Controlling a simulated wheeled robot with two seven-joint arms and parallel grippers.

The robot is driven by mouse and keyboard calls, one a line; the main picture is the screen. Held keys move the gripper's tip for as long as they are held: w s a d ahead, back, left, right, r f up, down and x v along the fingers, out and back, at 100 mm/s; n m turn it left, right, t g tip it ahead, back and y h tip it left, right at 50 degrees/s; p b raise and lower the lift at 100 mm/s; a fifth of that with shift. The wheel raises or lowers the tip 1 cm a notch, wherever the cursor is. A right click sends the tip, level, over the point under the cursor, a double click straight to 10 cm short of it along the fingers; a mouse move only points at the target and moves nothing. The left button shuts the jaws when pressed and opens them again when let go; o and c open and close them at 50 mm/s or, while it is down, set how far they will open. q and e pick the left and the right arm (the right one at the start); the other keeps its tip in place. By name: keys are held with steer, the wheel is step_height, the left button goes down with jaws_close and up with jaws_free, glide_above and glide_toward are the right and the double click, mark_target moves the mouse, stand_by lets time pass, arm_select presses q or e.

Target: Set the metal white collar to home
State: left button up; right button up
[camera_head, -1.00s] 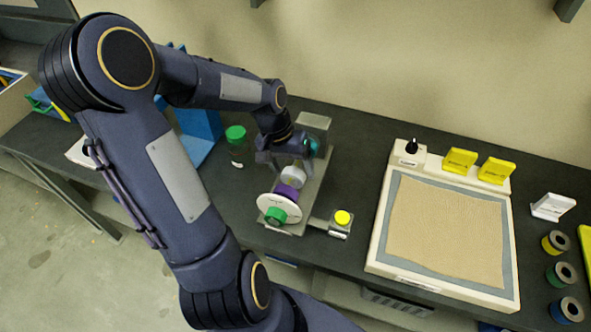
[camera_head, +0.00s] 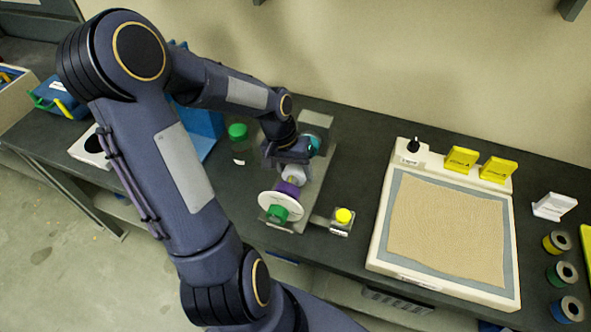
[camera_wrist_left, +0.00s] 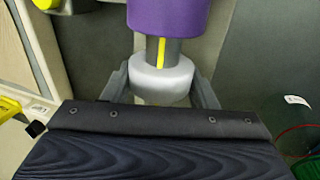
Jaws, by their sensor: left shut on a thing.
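The white metal collar (camera_head: 295,178) sits around the shaft of the screw expeller (camera_head: 315,180), behind its purple part (camera_head: 288,189). My left gripper (camera_head: 291,160) is shut on the collar, coming from above and behind. In the left wrist view the collar (camera_wrist_left: 162,82) lies between the two fingers. A short piece of grey shaft with a yellow stripe (camera_wrist_left: 162,52) shows between the collar and the purple part (camera_wrist_left: 166,15). The lower side of the collar is hidden. My right gripper is not in view.
A white disc (camera_head: 267,203) and green knob (camera_head: 277,214) are at the expeller's front. A yellow button (camera_head: 343,215) stands to its right. A green-capped jar (camera_head: 239,145) stands left of the gripper. A cream tray (camera_head: 375,245) with a tan mat is farther right.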

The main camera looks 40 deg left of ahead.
arm_select(q)
steer(key=w, duration=0.2)
steer(key=w+a, duration=0.1)
steer(key=w, duration=0.1)
steer(key=shift+a, duration=0.1)
steer(key=shift+s, duration=0.1)
steer(key=o, duration=1.4)
